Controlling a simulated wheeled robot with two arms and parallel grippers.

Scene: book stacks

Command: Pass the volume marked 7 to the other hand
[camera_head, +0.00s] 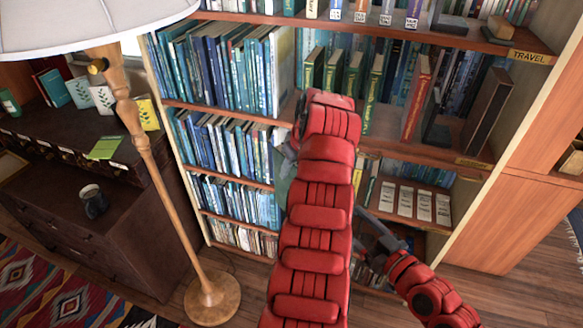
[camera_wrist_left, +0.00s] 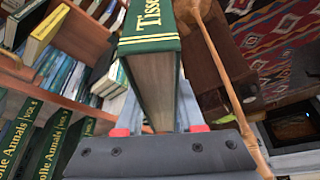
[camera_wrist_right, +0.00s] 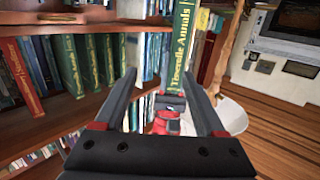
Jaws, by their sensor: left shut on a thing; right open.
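My left gripper (camera_wrist_left: 160,128) is shut on a green volume (camera_wrist_left: 158,70) with yellow lettering on its spine. Its number is out of sight, so I cannot confirm that it is the 7. In the head view my red left arm hides most of this gripper (camera_head: 289,150), and only a bit of the green cover (camera_head: 283,178) shows. My right gripper (camera_head: 374,230) is open and empty, low in front of the shelves. In the right wrist view the held volume (camera_wrist_right: 184,42) stands upright beyond my open right fingers (camera_wrist_right: 158,78), apart from them.
Matching green volumes (camera_head: 333,72) stand in the bookcase, with a red book (camera_head: 416,98) to their right. A floor lamp (camera_head: 145,135) stands close on the left, before a dark cabinet (camera_head: 125,215) with a mug (camera_head: 93,201). Floor (camera_head: 490,295) is clear at lower right.

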